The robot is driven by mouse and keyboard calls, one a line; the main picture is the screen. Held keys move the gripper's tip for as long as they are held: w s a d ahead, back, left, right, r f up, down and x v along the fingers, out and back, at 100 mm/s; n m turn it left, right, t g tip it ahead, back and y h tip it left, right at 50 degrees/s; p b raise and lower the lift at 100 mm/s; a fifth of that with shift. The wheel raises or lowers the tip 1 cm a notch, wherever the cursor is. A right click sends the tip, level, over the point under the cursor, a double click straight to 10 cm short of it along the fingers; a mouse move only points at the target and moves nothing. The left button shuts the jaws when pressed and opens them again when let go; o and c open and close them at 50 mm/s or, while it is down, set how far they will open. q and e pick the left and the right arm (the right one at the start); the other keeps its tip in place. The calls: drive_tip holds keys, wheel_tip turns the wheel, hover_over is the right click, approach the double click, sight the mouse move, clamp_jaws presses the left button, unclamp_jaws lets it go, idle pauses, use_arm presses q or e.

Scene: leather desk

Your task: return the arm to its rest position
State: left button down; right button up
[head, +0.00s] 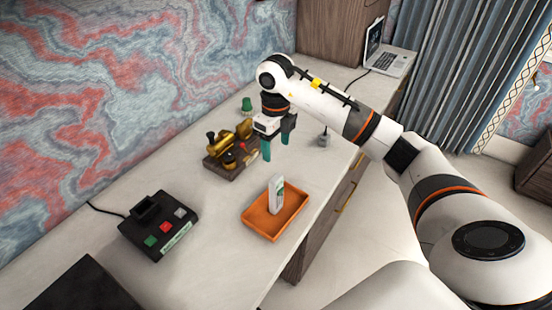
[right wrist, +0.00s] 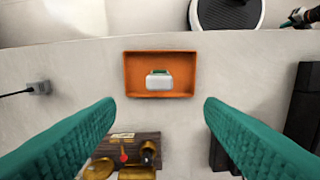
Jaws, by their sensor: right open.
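My right arm reaches in from the right in the head view. My right gripper (head: 276,150) is open and empty above the desk (head: 210,215), with its teal fingers pointing down, beyond the orange tray and to the right of a brass model engine. In the right wrist view its two fingers (right wrist: 159,104) stand wide apart with nothing between them. A white and green box-like item (head: 276,196) stands upright in the orange tray (head: 262,232); it also shows in the right wrist view (right wrist: 159,81). What looks like my left gripper (right wrist: 296,19) shows tiny at that view's top right corner.
The brass engine (head: 232,146) on its wooden base sits near the wall, with a green-topped object (head: 247,104) behind. A black button box (head: 160,228) stands at left. A small grey corded block (head: 324,138) lies right of my gripper. A laptop (head: 390,60) is at the far end.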

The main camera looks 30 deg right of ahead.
drive_tip(key=shift+r, duration=0.3)
